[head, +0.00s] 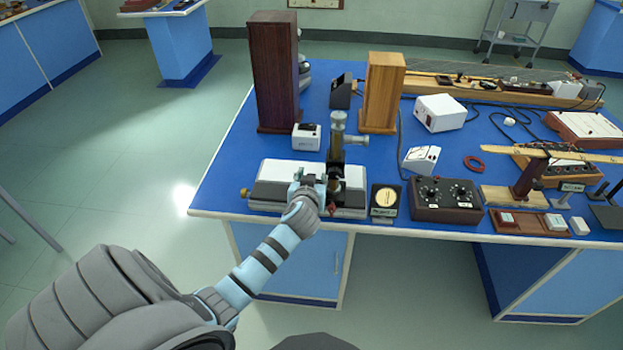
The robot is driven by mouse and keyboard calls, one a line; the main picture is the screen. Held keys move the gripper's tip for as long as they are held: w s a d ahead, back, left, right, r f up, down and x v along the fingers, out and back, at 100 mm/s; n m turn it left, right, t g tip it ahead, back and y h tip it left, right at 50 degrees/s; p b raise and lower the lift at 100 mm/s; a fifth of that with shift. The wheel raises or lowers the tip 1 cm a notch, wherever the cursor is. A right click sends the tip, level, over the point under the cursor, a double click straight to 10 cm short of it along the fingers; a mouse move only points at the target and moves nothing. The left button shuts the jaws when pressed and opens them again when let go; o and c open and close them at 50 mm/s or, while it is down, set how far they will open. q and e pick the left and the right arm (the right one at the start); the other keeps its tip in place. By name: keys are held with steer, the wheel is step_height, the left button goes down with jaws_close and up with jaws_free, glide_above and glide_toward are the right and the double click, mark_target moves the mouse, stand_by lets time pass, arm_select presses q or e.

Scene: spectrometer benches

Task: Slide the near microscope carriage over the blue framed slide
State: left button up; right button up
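The near microscope (337,150), with a dark body and brass tube, stands upright on a low white and black base (269,190) at the front left of the blue bench. My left gripper (317,186) is at the front of this base, right by the foot of the microscope. The hand and its small fingers cover the carriage's lower part, and I cannot tell whether they are closed on it. I cannot make out the blue framed slide; the hand or the microscope may hide it. My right gripper is out of view.
A small dark meter (384,199) and a black dial box (446,199) stand just right of the base. A white box (307,137) is behind it, with a tall dark wooden cabinet (272,75) and a lighter one (381,92) farther back.

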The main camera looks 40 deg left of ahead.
arm_select(q)
steer(key=v, duration=1.2)
